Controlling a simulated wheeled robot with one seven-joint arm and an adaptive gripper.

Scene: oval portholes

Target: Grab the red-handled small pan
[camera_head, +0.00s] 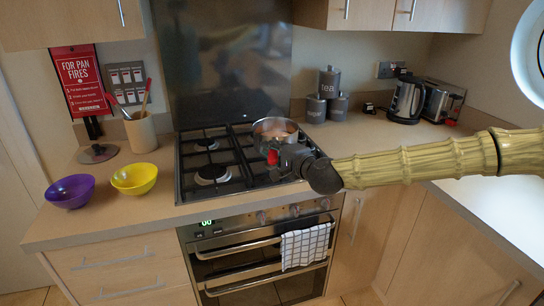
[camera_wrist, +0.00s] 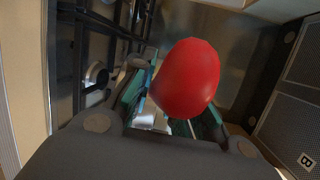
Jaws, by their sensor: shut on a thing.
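The small pan (camera_head: 277,127) is on the right back part of the stove in the head view. Its red handle (camera_head: 272,157) points toward the front and sits at my gripper. My gripper (camera_head: 279,154) is at the end of the arm coming in from the right. In the wrist view the red handle (camera_wrist: 187,78) fills the middle, between the green-padded fingers of my gripper (camera_wrist: 172,112). The gripper is shut on the handle. The pan's bowl is mostly hidden in the wrist view. I cannot tell whether the pan touches the burner.
The gas hob (camera_head: 212,168) has black grates. A purple bowl (camera_head: 70,191) and a yellow bowl (camera_head: 134,178) stand on the left counter, near a utensil pot (camera_head: 141,132). Grey canisters (camera_head: 329,82), a kettle (camera_head: 406,100) and a toaster (camera_head: 442,101) stand at the right back.

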